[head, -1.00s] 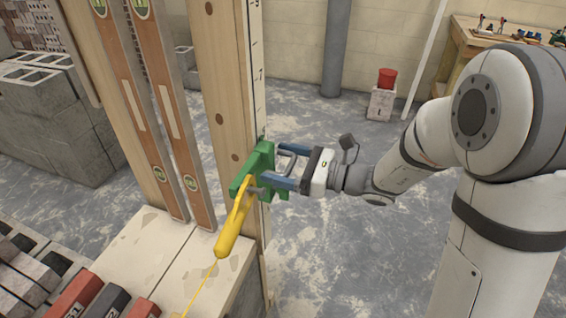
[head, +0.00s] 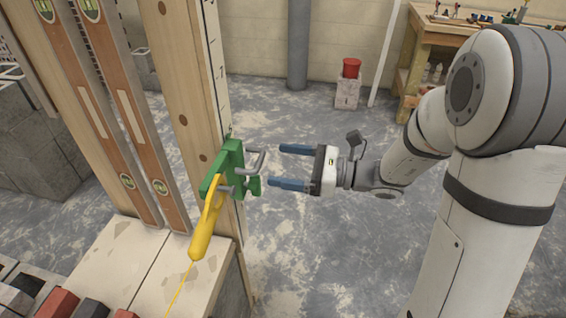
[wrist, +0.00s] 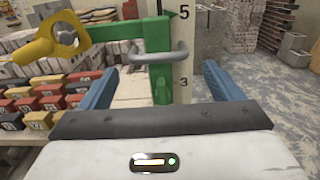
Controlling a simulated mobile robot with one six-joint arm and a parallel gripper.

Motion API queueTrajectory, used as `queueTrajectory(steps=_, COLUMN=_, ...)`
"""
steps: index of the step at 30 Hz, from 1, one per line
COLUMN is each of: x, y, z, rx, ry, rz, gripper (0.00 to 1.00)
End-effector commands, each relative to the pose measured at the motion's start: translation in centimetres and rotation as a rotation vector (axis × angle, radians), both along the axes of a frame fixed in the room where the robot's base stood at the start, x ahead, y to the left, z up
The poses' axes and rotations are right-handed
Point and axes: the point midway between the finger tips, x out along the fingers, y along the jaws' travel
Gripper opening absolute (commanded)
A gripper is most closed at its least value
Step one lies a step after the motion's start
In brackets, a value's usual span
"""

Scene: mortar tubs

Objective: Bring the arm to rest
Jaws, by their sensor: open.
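My gripper (head: 281,167) is open and empty, with its two blue fingers pointing left in the head view. A green clamp-like block (head: 232,162) with a grey handle (head: 257,164) sits on the wooden post, just left of my fingertips and apart from them. A yellow tool with a string (head: 204,228) hangs at the green block. In the wrist view the green block (wrist: 158,66) and its grey handle (wrist: 152,57) show ahead, between the fingers (wrist: 160,80). The yellow tool (wrist: 50,40) is at the upper left there.
The wooden post (head: 180,80) carries a numbered scale. Two spirit levels (head: 128,120) lean beside it. A pale slab-topped ledge (head: 130,255) stands below. A red tub (head: 351,67) on a block and a workbench (head: 450,40) are behind. The floor around my gripper is clear.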

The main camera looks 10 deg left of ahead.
Motion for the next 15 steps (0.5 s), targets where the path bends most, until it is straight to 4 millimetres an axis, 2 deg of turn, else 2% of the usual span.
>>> queueTrajectory(steps=10, x=-0.5, y=0.0, z=0.4, rx=-0.022, ry=-0.019, rz=0.019, gripper=0.86)
queueTrajectory(steps=13, x=-2.4, y=0.0, z=1.3, rx=-0.101, ry=-0.087, rz=0.083, gripper=0.86)
queueTrajectory(steps=15, x=-4.6, y=-0.4, z=2.0, rx=-0.198, ry=-0.171, rz=0.161, gripper=0.86)
